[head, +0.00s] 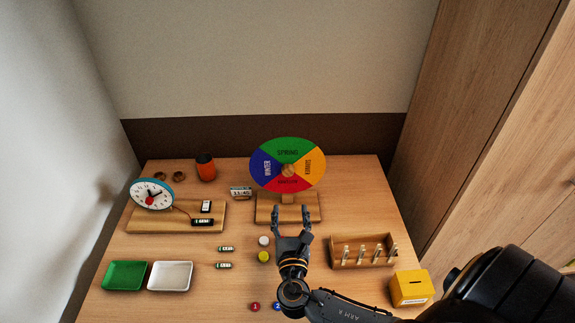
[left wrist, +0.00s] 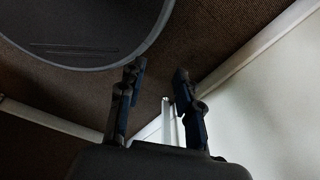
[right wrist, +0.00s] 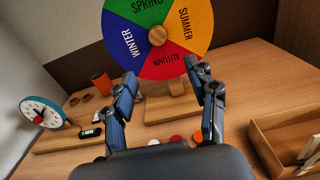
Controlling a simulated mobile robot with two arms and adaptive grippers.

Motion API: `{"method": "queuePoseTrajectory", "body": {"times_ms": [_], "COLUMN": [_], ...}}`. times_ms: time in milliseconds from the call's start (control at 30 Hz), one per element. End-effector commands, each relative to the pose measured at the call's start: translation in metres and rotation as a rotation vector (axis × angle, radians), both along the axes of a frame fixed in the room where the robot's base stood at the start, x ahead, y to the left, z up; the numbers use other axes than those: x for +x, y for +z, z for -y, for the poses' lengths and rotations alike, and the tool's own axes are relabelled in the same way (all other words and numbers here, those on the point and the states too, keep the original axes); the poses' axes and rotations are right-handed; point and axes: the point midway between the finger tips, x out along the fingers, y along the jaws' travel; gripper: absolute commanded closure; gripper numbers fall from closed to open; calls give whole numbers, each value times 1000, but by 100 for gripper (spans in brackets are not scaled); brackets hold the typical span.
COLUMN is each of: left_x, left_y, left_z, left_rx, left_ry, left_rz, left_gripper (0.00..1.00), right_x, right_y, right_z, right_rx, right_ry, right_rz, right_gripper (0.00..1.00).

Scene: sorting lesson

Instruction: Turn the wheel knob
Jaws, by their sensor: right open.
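A round season wheel (head: 272,155) in green, yellow, red and blue stands upright on a wooden base (head: 301,213) at the back middle of the table. A wooden knob (head: 288,171) sits at its centre. The wheel (right wrist: 196,22) and its knob (right wrist: 157,35) also show in the right wrist view, with green on top and red below. My right gripper (head: 291,213) is open and empty, in front of the wheel and below the knob, apart from it. My left gripper (left wrist: 154,78) shows only in the left wrist view, open and empty, away from the table.
A clock (head: 152,186) on a wooden board and an orange cup (head: 205,167) stand at left. Green (head: 125,275) and white (head: 170,276) trays lie at front left. A wooden rack (head: 362,262) and a yellow box (head: 410,288) stand at right. Small bottle caps and batteries lie mid-table.

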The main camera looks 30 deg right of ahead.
Motion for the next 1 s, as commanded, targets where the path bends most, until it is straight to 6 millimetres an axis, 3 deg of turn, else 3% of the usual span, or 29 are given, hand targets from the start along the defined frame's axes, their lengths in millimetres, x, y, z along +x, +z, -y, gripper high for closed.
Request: {"method": "queuePoseTrajectory", "body": {"times_ms": [167, 467, 700, 1000], "left_x": [-3, -25, -13, -2], "left_y": [5, 16, 20, 23], "left_z": [-1, -11, -9, -3], "left_rx": [1, 15, 12, 4], "left_ry": [-1, -4, -3, -1], "left_rz": [-5, -39, -22, -4], "left_gripper": [66, 66, 66, 66], "right_x": [16, 69, 104, 118], "right_y": [4, 5, 3, 1], "right_z": [7, 41, 62, 71], "right_rx": [-36, -33, -29, -26], "right_ry": [6, 4, 5, 6], "right_rz": [-2, -2, -3, -3], "right_gripper": [43, 43, 43, 43]}}
